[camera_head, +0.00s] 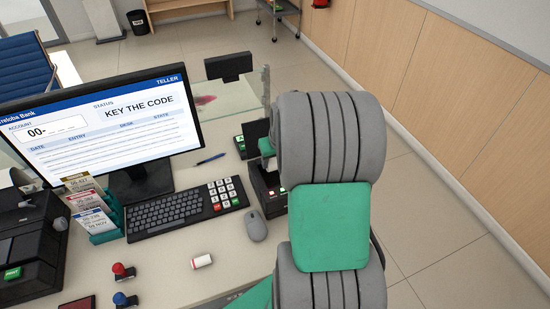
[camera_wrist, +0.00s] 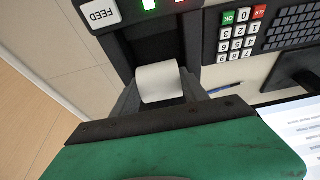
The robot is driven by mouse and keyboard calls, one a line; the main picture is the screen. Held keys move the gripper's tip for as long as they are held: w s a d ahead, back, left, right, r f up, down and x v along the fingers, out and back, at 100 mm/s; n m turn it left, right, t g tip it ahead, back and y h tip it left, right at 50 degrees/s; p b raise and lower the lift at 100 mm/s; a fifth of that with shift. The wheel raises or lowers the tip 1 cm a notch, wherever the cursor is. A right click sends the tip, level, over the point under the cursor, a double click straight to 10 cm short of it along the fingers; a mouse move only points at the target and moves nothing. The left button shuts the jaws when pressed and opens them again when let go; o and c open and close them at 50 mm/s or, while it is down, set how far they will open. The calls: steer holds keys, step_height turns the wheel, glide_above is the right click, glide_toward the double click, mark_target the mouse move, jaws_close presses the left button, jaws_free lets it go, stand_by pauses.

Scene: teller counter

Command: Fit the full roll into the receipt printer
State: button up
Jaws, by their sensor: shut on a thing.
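My gripper (camera_wrist: 160,88) is shut on a white paper roll (camera_wrist: 160,80), seen in the wrist view between its dark fingers. The dark receipt printer (camera_wrist: 194,35) lies beyond it, with a FEED button (camera_wrist: 101,13) and lit green lights. The roll is over or in the near part of the printer's dark opening; I cannot tell whether it touches the bottom. In the head view the printer (camera_head: 268,201) shows only partly, right of the keypad. My grey and green arm hides the rest of it, and the roll is hidden there.
A small white roll with a reddish end (camera_head: 202,261) lies on the counter (camera_head: 170,265). The mouse (camera_head: 257,226), keyboard (camera_head: 168,214), keypad (camera_head: 227,194) and monitor (camera_head: 105,125) stand left of the printer. Two stamps (camera_head: 123,271) are at front left. Open floor is to the right.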

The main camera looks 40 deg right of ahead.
steer(key=shift+f+b, duration=1.55)
steer(key=shift+f, duration=0.7)
steer(key=o, duration=1.5)
steer(key=shift+w+r+p, duration=0.1)
steer(key=shift+r+p, duration=0.35)
steer(key=shift+r, duration=0.1)
steer(key=shift+r+p, duration=2.6)
steer(key=shift+r, duration=1.4)
